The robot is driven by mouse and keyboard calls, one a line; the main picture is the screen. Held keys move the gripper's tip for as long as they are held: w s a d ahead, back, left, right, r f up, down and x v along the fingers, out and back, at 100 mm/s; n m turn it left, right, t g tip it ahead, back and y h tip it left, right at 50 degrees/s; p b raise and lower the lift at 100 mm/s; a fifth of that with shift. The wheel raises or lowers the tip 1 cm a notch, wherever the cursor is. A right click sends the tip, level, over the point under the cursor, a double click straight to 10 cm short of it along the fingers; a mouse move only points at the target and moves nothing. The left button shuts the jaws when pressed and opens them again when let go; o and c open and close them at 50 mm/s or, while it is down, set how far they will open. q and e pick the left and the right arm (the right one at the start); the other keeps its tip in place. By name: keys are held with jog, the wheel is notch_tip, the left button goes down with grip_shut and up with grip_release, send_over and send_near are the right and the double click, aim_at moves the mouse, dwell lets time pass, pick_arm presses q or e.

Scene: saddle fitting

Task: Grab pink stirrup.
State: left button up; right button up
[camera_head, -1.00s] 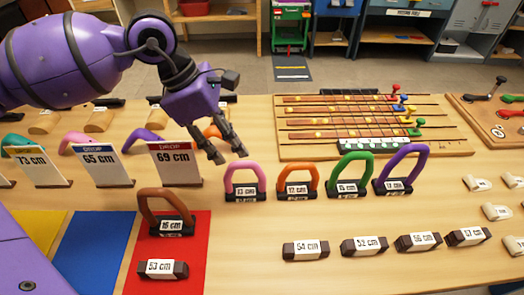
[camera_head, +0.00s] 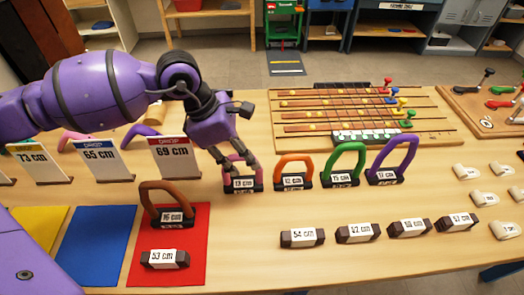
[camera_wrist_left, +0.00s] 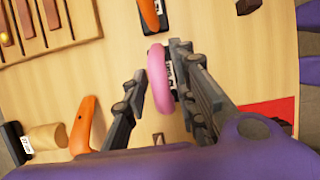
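The pink stirrup (camera_head: 226,173) stands upright on its dark base, labelled 13 cm, at the left end of a row of stirrups. My left gripper (camera_head: 236,160) is over its arch, with the fingers pointing down. In the left wrist view the pink stirrup (camera_wrist_left: 158,80) lies between the two open fingers (camera_wrist_left: 158,62). It is close to the right-hand finger, and I cannot tell whether they touch. The gripper partly hides the arch in the head view. My right gripper is not in view.
An orange stirrup (camera_head: 280,171) stands just right of the pink one, then green (camera_head: 329,166) and purple (camera_head: 376,166). A brown stirrup (camera_head: 147,205) stands on the red mat (camera_head: 194,245). The 69 cm sign (camera_head: 174,157) is close on the left. Dark labelled blocks lie in front.

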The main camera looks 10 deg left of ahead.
pick_arm(q)
grip_shut()
